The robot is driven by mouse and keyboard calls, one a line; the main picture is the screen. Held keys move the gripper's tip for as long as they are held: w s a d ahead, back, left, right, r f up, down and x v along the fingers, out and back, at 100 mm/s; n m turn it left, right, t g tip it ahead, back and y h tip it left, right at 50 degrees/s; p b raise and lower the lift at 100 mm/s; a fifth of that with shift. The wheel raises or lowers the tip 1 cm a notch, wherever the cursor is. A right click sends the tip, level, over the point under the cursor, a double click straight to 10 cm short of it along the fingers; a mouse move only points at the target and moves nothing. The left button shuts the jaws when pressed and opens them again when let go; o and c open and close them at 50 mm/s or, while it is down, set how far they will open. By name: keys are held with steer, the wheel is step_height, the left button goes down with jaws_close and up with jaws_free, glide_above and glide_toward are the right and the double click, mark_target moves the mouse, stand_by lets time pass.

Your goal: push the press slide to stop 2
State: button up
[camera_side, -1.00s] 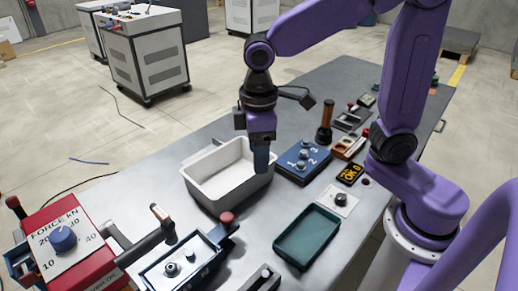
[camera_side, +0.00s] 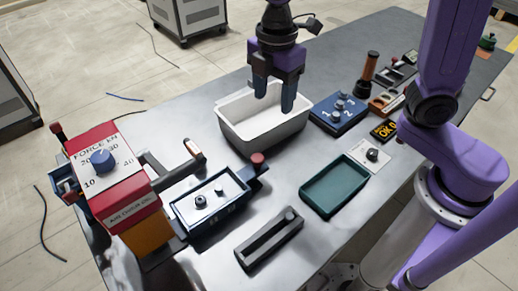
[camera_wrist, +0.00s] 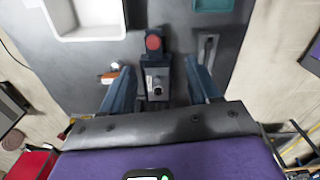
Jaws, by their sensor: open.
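The red press (camera_side: 110,175) with a FORCE kN dial stands at the left of the table. My gripper (camera_side: 274,102) is open and empty, pointing down, above and apart from the table. It overlaps the white bin in the side view. In the wrist view, the slide unit (camera_wrist: 157,85) and its red knob (camera_wrist: 153,42) appear between my gripper's (camera_wrist: 158,68) spread fingers.
A white bin (camera_side: 270,140) stands behind the slide unit. A dark slotted block (camera_side: 268,238) and a green tray (camera_side: 333,187) lie to the front right. A blue block numbered 1, 2, 3 (camera_side: 338,115) stands right of the bin.

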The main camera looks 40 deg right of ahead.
mark_target(257, 158)
steer(key=a+f+n, duration=0.1)
steer(key=f+n, duration=0.1)
steer(key=f, duration=0.3)
steer(key=w+f+n, duration=0.1)
steer(key=f+n, duration=0.2)
steer(key=f, duration=0.3)
steer(key=a+f+n, duration=0.1)
steer(key=f+n, duration=0.1)
steer(key=f, duration=0.4)
steer(key=shift+w+a+f, duration=0.15)
steer(key=shift+w+a, duration=0.2)
steer(key=shift+a, duration=0.1)
jaws_close()
